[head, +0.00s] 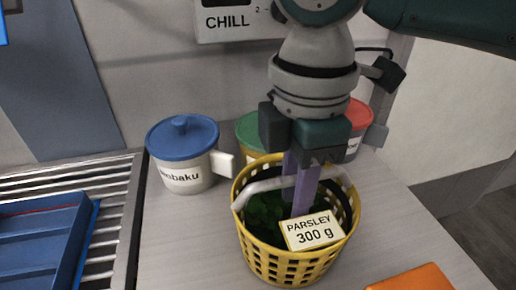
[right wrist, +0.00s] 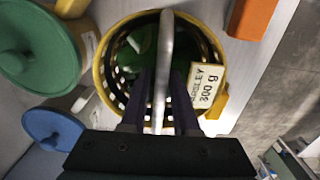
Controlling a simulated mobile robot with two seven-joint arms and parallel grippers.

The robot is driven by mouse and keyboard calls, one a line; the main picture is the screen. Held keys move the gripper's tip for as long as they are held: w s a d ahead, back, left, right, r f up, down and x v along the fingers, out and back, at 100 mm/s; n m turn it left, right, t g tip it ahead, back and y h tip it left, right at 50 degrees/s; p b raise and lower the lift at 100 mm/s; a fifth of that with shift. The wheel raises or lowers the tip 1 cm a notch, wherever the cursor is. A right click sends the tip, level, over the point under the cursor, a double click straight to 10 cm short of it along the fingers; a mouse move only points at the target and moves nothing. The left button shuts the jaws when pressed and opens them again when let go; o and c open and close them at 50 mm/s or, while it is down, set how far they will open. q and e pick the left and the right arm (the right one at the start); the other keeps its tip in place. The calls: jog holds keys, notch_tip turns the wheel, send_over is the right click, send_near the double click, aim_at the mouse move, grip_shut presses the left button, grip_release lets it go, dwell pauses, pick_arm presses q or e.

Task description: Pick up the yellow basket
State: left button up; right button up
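The yellow basket (head: 278,265) stands on the grey counter, upright, with dark green leaves inside and a label reading PARSLEY 300 g (head: 313,232). Its pale grey handle (head: 262,186) arches over the top. My right gripper (head: 301,205) points down over the basket with its purple fingers reaching inside the rim. In the right wrist view the handle (right wrist: 165,50) runs between the two fingers, which stand apart with a gap on each side of it. The basket (right wrist: 107,62) shows below them. My left gripper is not in view.
A blue-lidded container (head: 183,140) stands left of the basket. Green-lidded (head: 249,133) and red-lidded (head: 359,113) containers stand behind it. An orange block (head: 412,279) lies at front right. A blue tray (head: 40,245) sits on a slatted rack (head: 108,228) at left.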

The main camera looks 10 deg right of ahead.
jog(key=shift+f, duration=0.4)
jog(key=shift+c, duration=0.3)
grip_shut()
jog(key=shift+r, duration=0.1)
dwell(0.7)
